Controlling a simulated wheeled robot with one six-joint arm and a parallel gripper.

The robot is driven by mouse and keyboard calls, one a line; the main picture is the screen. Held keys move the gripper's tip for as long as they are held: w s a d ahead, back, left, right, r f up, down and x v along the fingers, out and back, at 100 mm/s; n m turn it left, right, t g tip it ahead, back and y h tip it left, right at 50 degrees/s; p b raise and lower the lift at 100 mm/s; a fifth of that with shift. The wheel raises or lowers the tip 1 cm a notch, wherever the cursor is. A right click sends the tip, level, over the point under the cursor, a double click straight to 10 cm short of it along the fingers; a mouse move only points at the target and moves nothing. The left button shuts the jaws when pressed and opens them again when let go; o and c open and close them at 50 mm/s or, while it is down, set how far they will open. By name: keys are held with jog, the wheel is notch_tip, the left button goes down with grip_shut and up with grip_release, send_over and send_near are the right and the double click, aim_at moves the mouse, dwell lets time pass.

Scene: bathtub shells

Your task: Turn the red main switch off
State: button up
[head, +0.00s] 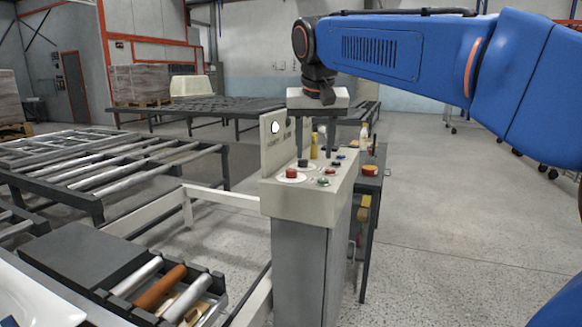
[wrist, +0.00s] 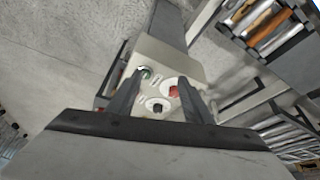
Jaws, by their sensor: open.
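A control box (head: 296,204) stands on a grey pedestal. A large red knob (head: 291,173) sits on a white disc at its front left; it also shows in the wrist view (wrist: 174,91). Behind it is a dark knob (head: 303,163) on another white disc, seen between the fingers in the wrist view (wrist: 157,106). A small red control (head: 335,164) sits farther back right. I cannot read which red one is the main switch or its position. My gripper (head: 319,146) points down above the panel, open and empty, apart from the large red knob.
A green button (head: 323,182) sits at the panel's front right. An upright plate (head: 275,142) rises at the box's left edge. Roller tables (head: 120,165) fill the left; open floor (head: 450,220) lies right.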

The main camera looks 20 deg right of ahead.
jog(key=m, duration=0.2)
send_near(292, 170)
jog(key=shift+h, duration=0.3)
jog(key=x, duration=0.8)
jog(key=shift+w+a+f, duration=0.15)
jog(key=shift+a+f, duration=0.05)
jog(key=shift+a, duration=0.1)
jog(key=c, duration=1.1)
